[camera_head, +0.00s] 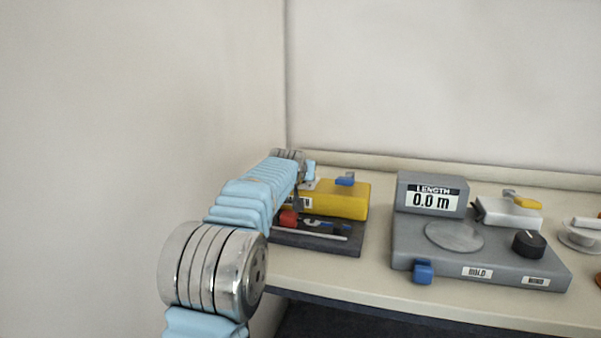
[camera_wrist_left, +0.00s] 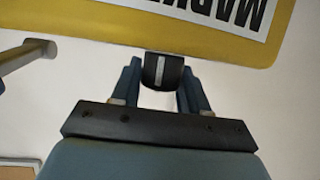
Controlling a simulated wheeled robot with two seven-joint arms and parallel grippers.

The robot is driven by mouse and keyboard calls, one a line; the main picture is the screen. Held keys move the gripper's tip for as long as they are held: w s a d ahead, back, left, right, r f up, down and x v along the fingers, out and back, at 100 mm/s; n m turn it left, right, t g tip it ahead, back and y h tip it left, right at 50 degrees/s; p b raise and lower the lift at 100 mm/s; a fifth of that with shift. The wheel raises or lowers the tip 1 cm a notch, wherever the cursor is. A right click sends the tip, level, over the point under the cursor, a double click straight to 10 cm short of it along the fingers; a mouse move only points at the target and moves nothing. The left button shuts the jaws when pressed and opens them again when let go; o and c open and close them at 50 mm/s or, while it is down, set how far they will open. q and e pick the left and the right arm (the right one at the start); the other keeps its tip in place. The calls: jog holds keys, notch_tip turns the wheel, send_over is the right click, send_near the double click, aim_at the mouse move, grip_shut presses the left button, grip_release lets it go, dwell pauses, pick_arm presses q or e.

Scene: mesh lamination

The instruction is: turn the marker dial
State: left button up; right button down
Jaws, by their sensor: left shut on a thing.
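The yellow marker box (camera_head: 345,202) stands at the back left of the table. In the left wrist view its yellow face (camera_wrist_left: 270,45) carries a white label with large black letters, partly cut off. The black dial (camera_wrist_left: 163,68), with a pale line on it, projects from the box's edge. My left gripper (camera_wrist_left: 160,82) is shut on the dial, one blue finger on each side. In the head view my left arm reaches to the box's left end, and the dial is hidden or too small to tell. My right gripper is not in view.
A dark tray (camera_head: 338,248) with a red piece (camera_head: 289,218) and a rod lies before the box. To the right is a grey device (camera_head: 407,237) with a "LENGTH 0.0 m" display and its own black knob (camera_head: 529,243). A wall stands close on the left.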

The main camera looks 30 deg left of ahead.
pick_arm(q)
jog(key=shift+w+d+f+n+g+y+b, duration=0.1)
jog(key=shift+n+g+y+b, duration=0.15)
jog(key=shift+n+y, duration=0.25)
jog(key=shift+d+n+g+y+b, duration=0.15)
jog(key=shift+n+g+y, duration=0.1)
jog(key=shift+n+y, duration=0.2)
jog(key=shift+a+n+g+y, duration=0.15)
jog(key=shift+n+g+y, duration=0.45)
jog(key=shift+n+y, duration=0.3)
jog(key=shift+r+n+g+y+p, duration=0.2)
jog(key=shift+n+g+y+p, duration=0.15)
jog(key=shift+n+g+y, duration=0.5)
jog(key=shift+a+n+g+y+p, duration=0.1)
jog(key=shift+n+g+y+p, duration=0.3)
jog(key=shift+n, duration=0.3)
jog(key=shift+f+g, duration=0.1)
jog(key=shift+g, duration=0.15)
jog(key=o, duration=1)
jog(key=shift+c, duration=0.2)
